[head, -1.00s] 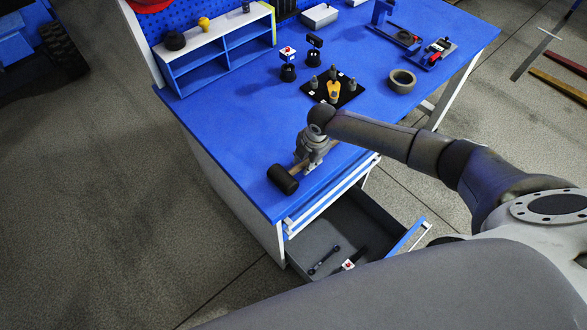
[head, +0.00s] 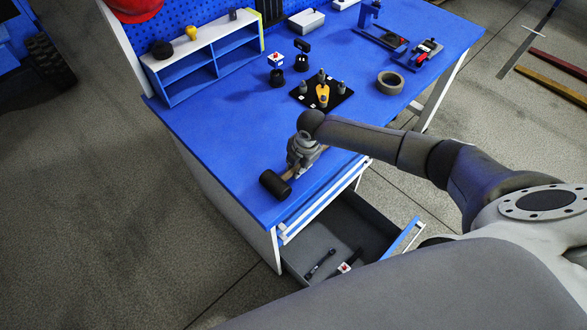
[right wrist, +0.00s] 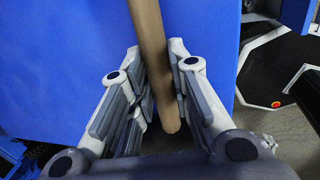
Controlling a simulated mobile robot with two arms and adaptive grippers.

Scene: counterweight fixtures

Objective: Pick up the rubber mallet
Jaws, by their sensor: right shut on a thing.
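The rubber mallet has a black cylindrical head (head: 275,185) and a wooden handle (right wrist: 151,45). In the head view it is at the near left part of the blue tabletop, close to the front edge. My right gripper (head: 298,168) is over the handle, behind the head, and partly hides it. In the right wrist view the handle runs between the two fingers of my right gripper (right wrist: 158,62), which are shut on it. I cannot tell whether the mallet touches the tabletop. My left gripper is not in view.
An open drawer (head: 325,238) below the front edge holds a few tools. A black plate with several pegs (head: 310,102), a dark ring (head: 390,82) and a shelf unit (head: 190,55) stand farther back. The tabletop left of the mallet is clear.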

